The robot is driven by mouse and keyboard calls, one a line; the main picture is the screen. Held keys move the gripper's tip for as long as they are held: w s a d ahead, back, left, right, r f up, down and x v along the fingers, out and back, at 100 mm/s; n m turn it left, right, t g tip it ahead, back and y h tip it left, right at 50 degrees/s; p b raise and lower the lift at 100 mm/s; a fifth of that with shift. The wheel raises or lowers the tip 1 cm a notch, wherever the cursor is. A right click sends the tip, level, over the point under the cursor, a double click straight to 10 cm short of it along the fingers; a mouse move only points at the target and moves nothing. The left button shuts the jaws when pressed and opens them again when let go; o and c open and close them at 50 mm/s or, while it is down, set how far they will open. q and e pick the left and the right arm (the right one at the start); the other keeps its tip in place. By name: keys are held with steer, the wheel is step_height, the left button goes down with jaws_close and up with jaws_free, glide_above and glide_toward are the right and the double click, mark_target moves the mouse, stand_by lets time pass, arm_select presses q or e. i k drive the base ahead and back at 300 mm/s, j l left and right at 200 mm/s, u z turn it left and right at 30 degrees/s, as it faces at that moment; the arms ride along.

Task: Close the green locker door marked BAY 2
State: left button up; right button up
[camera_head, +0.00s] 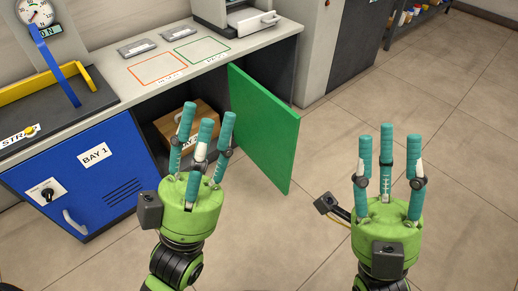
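The green locker door (266,130) stands wide open, swung out from the cabinet at the right end of the bay. No BAY 2 mark shows on the side that faces me. The open bay holds a cardboard box (208,117), partly hidden behind my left gripper. My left gripper (204,125) is open and empty in front of the bay, to the left of the green door and apart from it as far as I can tell. My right gripper (389,155) is open and empty over the floor, to the right of the door.
A blue door (85,180) marked BAY 1, with a handle and lock, is shut at the left. The worktop (125,85) carries a gauge (36,14), a strapping tool with a blue lever (55,68) and outlined areas. Tiled floor (440,110) is clear at the right.

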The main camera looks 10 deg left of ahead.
mark_target(267, 130)
steer(key=k+u, duration=0.1)
steer(key=u, duration=1.3)
steer(key=i+l+u, duration=0.1)
steer(key=l+u, duration=0.3)
steer(key=l, duration=0.45)
steer(key=l+u, duration=0.35)
steer(key=l, duration=0.5)
